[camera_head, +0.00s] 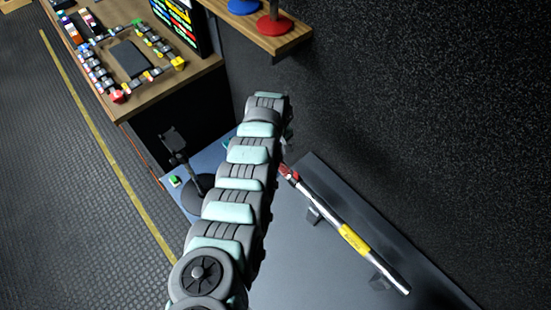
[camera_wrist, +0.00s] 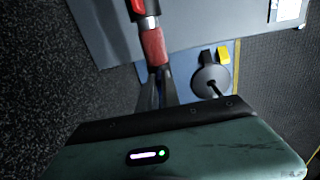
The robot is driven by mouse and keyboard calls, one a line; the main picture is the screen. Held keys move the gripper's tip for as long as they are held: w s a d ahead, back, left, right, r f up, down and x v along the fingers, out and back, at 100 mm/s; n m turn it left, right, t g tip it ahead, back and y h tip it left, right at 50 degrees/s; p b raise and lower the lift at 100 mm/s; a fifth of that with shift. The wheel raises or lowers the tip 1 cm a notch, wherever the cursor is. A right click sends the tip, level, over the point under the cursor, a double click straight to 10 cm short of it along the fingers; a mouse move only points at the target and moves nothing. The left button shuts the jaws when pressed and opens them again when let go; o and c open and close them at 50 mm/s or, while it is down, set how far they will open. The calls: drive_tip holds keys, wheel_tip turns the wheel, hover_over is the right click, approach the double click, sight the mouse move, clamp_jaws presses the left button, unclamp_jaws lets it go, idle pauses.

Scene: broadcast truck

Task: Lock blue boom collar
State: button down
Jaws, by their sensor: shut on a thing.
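The boom pole (camera_head: 330,217) is silver with a red collar and a yellow band, and lies along the grey counter by the dark wall. Its red collar (camera_head: 288,172) shows just right of my arm, and red parts of the pole also show in the wrist view (camera_wrist: 153,47). My gripper (camera_wrist: 160,98) is shut at the pole's end below the red part in the wrist view. A thin blue-violet sliver shows between its dark fingers, apparently the blue collar (camera_wrist: 161,86), mostly hidden by them. In the head view my arm hides the gripper.
Small supports (camera_head: 314,215) hold the pole above the grey counter (camera_head: 290,265). A black stand with a round base (camera_head: 196,194) is left of my arm, near a green button (camera_head: 174,181). A wooden shelf (camera_head: 262,36) juts from the wall above. A control desk (camera_head: 150,98) is at upper left.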

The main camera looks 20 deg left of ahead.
drive_tip(key=shift+w+f+b, duration=0.15)
drive_tip(key=shift+f+b, duration=0.05)
drive_tip(key=shift+b, duration=0.4)
drive_tip(key=shift+r+g, duration=0.2)
drive_tip(key=shift+g, duration=0.1)
drive_tip(key=c, duration=1.6)
unclamp_jaws()
drive_tip(key=shift+d, duration=0.1)
drive_tip(key=shift+o, duration=0.2)
wheel_tip(320, 180, up, 11)
